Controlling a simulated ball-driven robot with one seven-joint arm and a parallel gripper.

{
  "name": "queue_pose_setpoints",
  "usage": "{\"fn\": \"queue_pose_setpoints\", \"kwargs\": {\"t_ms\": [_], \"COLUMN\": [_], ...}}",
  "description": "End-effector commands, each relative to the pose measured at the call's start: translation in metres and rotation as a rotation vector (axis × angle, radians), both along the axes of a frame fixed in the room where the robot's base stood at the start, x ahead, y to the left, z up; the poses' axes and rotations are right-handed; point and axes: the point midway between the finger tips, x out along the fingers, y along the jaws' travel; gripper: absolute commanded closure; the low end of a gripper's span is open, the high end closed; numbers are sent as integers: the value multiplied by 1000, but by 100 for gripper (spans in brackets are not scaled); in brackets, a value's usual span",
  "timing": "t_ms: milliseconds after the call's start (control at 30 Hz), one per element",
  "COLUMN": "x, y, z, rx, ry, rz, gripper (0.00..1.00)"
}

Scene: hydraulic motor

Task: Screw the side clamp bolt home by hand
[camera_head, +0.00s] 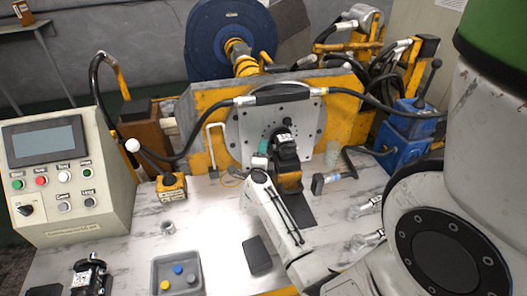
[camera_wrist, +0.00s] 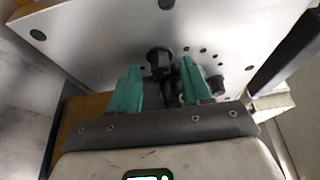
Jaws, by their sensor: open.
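In the head view a black motor body (camera_head: 285,148) sits against the grey round-holed plate (camera_head: 305,120) on the yellow stand. My gripper (camera_head: 267,158) is at the left and front of this body, with one green finger showing. In the wrist view my gripper (camera_wrist: 162,88) is open, its two green fingers spread apart. A dark bolt-like part (camera_wrist: 160,60) stands against the plate (camera_wrist: 100,45), just beyond the fingertips and between them in the picture. Another dark knob-like part (camera_wrist: 217,84) shows right of the right finger. I cannot tell which is the side clamp bolt, or whether anything touches.
A control box (camera_head: 70,165) stands at the left of the bench. A grey tray (camera_head: 178,280) with blue and yellow pieces, a dark flat block (camera_head: 257,255) and another black motor (camera_head: 91,276) lie in front. A black hose (camera_head: 200,130) arches over the plate.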

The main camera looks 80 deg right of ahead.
Motion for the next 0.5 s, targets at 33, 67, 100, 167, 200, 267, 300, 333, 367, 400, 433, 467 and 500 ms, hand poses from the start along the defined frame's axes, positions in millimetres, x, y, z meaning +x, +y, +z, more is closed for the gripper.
{"fn": "queue_pose_setpoints", "kwargs": {"t_ms": [33,67,100,167,200,267,300,333,367,400,433,467,500], "x": [0,1,1,1,1,1,1,1,1,1,1,1,1], "y": [-4,-6,-8,-10,-10,-11,-11,-11,-11,-11,-10,-10,-10], "z": [0,0,0,0,0,0,0,0,0,0,0,0,0], "rx": [-1,-1,0,0,0,0,0,0,0,0,0,0,0], "ry": [-1,0,0,0,0,0,0,0,0,0,0,0,0], "rz": [0,0,1,1,1,1,1,1,1,2,1,2,2], "gripper": [52,52,52,52,52,52,52,52,52,52,52,54,58]}}
